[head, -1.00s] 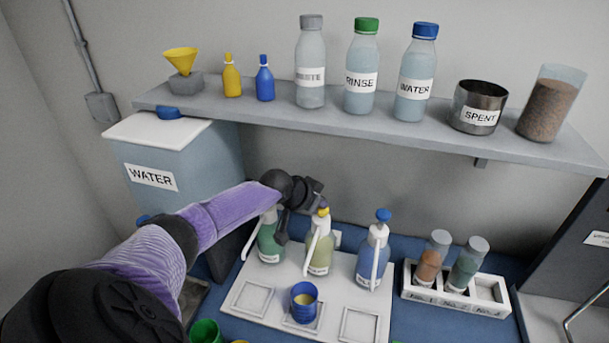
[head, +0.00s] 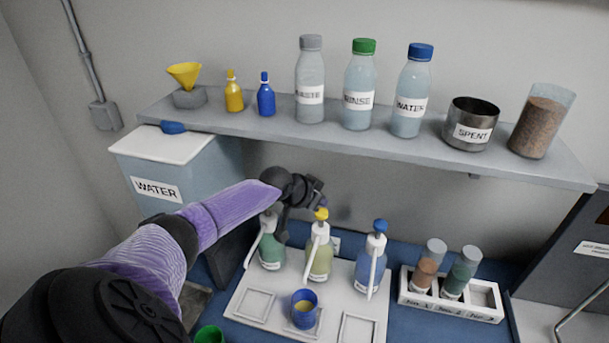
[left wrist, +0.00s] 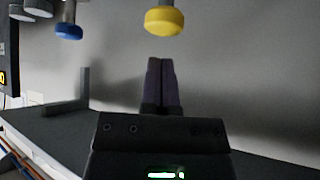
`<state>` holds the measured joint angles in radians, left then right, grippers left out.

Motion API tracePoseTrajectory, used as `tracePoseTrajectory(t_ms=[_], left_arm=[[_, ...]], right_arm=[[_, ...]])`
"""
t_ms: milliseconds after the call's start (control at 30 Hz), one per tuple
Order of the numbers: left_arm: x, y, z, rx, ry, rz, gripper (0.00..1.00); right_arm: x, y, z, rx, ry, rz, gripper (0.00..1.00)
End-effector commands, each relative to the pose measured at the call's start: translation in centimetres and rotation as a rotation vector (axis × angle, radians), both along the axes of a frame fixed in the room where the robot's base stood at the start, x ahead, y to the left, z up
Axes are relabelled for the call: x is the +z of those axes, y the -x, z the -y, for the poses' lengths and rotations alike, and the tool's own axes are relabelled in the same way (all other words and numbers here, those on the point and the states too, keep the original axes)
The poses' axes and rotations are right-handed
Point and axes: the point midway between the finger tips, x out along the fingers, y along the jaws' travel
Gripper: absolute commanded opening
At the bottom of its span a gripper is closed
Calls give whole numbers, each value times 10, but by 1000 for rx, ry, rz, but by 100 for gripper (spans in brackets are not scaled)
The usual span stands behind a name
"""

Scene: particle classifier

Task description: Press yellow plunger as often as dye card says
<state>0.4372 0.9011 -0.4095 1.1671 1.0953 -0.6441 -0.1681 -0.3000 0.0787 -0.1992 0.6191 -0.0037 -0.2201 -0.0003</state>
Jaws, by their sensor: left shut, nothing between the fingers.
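The yellow plunger (head: 321,214) tops the middle of three pump bottles, whose body (head: 320,262) holds yellowish liquid. My left gripper (head: 320,203) is shut and empty, just above this plunger. The left wrist view shows the closed fingers (left wrist: 161,84) with the yellow plunger (left wrist: 165,21) beyond their tips and a gap between. A blue plunger (head: 380,226) tops the right bottle. A green bottle (head: 271,254) stands left, its top partly hidden by my gripper. A blue cup (head: 304,315) with pale yellow contents stands before the middle bottle. I cannot make out a readable dye card.
A white rack (head: 450,308) with two capped tubes stands right of the bottles. A grey shelf (head: 420,142) above carries bottles, a spent cup and a funnel. A water tank (head: 165,180) stands left. A green cup (head: 209,335) is at the bottom edge.

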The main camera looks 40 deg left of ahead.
Motion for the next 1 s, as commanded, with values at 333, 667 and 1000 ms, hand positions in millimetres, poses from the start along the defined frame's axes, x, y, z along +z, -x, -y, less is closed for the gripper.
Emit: tracePoseTrajectory(t_ms=[333, 667, 1000], left_arm=[[6, 0, 0, 0, 0, 1, 0], [51, 0, 0, 0, 0, 0, 0], [50, 0, 0, 0, 0, 0, 0]], right_arm=[[5, 0, -1, -1, -2, 1, 100], [48, -2, 3, 2, 5, 4, 100], [46, -2, 6, 3, 10, 4, 100]])
